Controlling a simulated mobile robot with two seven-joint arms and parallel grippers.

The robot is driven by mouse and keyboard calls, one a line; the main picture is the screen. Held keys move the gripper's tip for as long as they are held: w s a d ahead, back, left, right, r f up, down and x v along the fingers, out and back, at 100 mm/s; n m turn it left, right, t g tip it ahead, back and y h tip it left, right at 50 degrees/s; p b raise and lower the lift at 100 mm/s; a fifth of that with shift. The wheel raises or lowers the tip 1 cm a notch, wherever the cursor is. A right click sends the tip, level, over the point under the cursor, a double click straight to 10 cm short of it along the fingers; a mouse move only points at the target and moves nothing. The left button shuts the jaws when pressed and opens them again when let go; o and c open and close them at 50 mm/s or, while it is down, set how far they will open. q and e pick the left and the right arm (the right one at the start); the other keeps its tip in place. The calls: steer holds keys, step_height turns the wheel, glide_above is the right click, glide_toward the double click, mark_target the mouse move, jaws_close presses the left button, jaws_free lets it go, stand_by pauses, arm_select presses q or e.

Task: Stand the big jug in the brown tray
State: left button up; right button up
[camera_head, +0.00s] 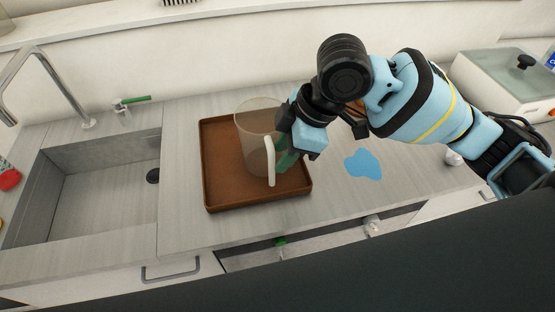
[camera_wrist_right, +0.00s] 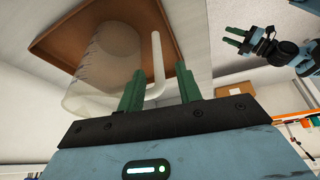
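The big jug (camera_head: 257,135) is clear with a white handle and looks upright inside the brown tray (camera_head: 222,195), toward its right side. The handle faces my right gripper. My right gripper (camera_head: 284,160) is beside the jug, its fingers partly seen through or behind it. In the right wrist view its green fingers (camera_wrist_right: 158,90) are spread, with the narrow handle between or just beyond them and gaps on both sides. The jug (camera_wrist_right: 92,75) and tray (camera_wrist_right: 65,35) also show there. My left gripper (camera_wrist_right: 236,37) is empty with fingers apart, in the upper right of that view.
A sink (camera_head: 95,185) with a tall tap (camera_head: 60,85) lies left of the tray. A flat blue patch (camera_head: 363,165) is on the counter to the right. A pale lidded box (camera_head: 505,80) stands at the far right. The counter's front edge is close to the tray.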

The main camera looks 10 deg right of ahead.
steer(key=v, duration=0.7)
steer(key=shift+r+p, duration=0.3)
steer(key=shift+r, duration=0.05)
steer(key=shift+d, duration=0.15)
stand_by(0.9)
